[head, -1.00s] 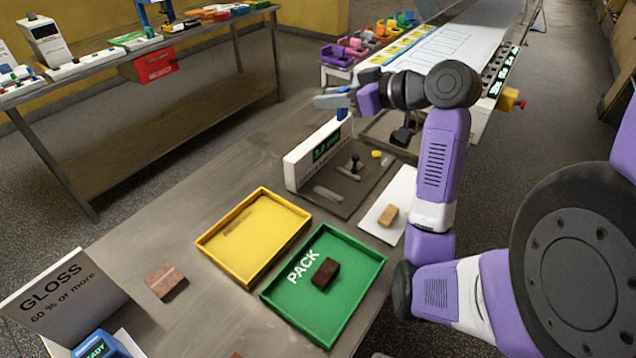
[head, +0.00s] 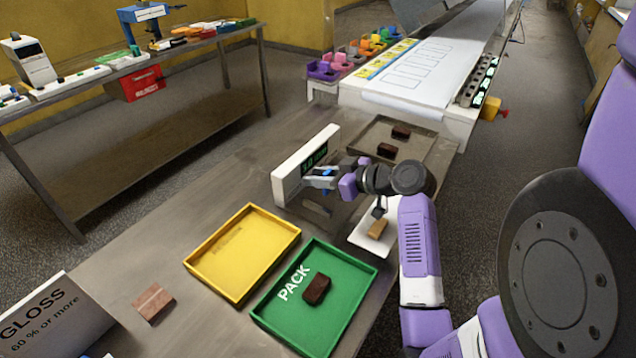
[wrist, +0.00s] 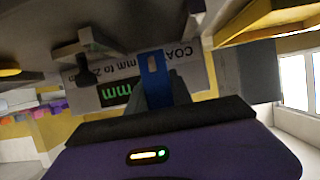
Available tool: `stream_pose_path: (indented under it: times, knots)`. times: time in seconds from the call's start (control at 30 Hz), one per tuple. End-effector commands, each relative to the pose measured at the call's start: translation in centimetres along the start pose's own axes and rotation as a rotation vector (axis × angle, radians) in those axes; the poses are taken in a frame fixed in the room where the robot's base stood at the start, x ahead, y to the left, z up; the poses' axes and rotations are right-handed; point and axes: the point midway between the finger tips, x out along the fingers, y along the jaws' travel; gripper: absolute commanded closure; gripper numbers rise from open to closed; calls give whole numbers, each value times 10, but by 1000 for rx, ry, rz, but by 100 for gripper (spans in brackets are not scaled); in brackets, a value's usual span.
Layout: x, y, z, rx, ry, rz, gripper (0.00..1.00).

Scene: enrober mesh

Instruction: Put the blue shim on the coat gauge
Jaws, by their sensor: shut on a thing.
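The coat gauge (head: 284,186) is a white upright panel with a green lit display above a dark base plate, in the middle of the head view. My gripper (head: 322,178) is just in front of the panel, above the base plate. It is shut on the blue shim (wrist: 152,66), a flat blue strip with a slot, which sticks out past the fingers in the wrist view. The gauge's lettered face (wrist: 195,72) and green display show behind the shim there. I cannot tell whether the shim touches the gauge. My gripper and wrist hide much of the base plate in the head view.
A yellow tray (head: 204,263) and a green PACK tray (head: 362,288) holding a brown block stand nearer. A white mat (head: 363,237) with a tan block lies right of the gauge. A metal tray (head: 420,146) with two dark pieces is behind.

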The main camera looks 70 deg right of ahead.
Motion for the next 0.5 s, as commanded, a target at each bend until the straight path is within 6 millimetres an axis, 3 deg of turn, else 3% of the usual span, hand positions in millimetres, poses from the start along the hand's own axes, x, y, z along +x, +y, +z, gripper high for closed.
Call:
stream_pose_path:
  times: [0.17,0.5]
  knots:
    - [8,0,18,1,1,-1,100]
    - [9,0,22,-1,1,-1,100]
